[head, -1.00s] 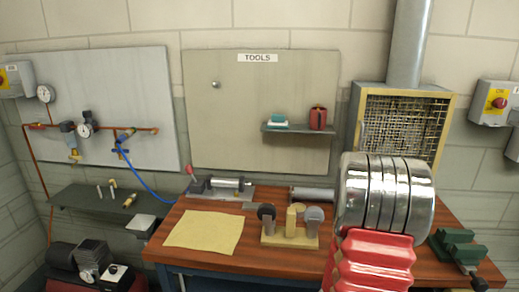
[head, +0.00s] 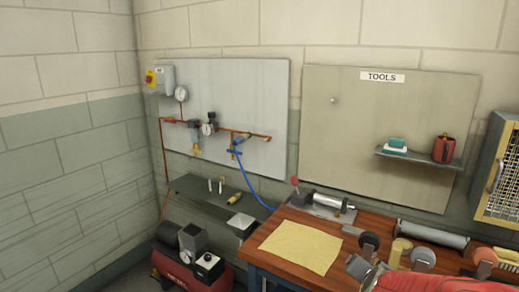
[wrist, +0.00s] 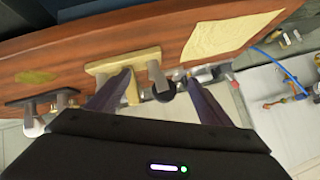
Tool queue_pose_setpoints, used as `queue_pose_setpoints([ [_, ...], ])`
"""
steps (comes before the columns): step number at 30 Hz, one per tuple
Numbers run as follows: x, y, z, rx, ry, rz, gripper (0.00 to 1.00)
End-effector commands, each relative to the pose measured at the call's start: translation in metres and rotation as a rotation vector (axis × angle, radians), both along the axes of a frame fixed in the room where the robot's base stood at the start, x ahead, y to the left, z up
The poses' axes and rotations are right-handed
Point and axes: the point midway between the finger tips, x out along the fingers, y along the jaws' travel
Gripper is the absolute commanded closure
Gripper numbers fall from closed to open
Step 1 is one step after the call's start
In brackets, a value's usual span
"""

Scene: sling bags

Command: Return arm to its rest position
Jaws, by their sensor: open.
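My gripper (wrist: 155,80) shows in the wrist view with its two dark fingers spread apart. Nothing is held between them. Beyond the fingers in that view are the wooden workbench (wrist: 55,50), seen tilted, and a pale wooden stand (wrist: 122,62) with grey-headed pieces. The fingers appear over the stand in the picture; I cannot tell the distance.
The workbench (head: 262,262) carries a yellow cloth (head: 300,247), a metal cylinder device (head: 328,203) and a grey cylinder (head: 432,234). A tool board (head: 370,130) with a small shelf (head: 418,161) hangs behind. A gauge panel (head: 255,95), grey shelf (head: 215,203) and red compressor (head: 178,272) stand left.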

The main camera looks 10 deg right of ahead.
Motion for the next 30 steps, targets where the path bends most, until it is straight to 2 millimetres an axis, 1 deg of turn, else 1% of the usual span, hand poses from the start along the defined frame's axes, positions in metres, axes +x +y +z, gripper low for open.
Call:
queue_pose_setpoints([
  [1,0.001,0.021,0.009,0.000,0.011,0.062,0.27],
  [3,-0.001,0.046,0.016,0.001,0.039,0.142,0.27],
  [6,-0.009,0.081,0.026,-0.002,0.080,0.255,0.27],
  [8,-0.016,0.100,0.032,-0.009,0.108,0.319,0.27],
  [9,-0.022,0.112,0.035,-0.015,0.128,0.360,0.27],
  [12,-0.039,0.140,0.043,-0.035,0.180,0.461,0.27],
  [15,-0.060,0.164,0.050,-0.062,0.234,0.554,0.27],
  [18,-0.083,0.183,0.056,-0.092,0.292,0.640,0.27],
  [22,-0.117,0.201,0.062,-0.140,0.369,0.736,0.27],
  [24,-0.134,0.206,0.065,-0.166,0.409,0.778,0.27],
  [27,-0.154,0.210,0.067,-0.195,0.454,0.819,0.27],
  [30,-0.165,0.209,0.068,-0.209,0.482,0.834,0.27],
])
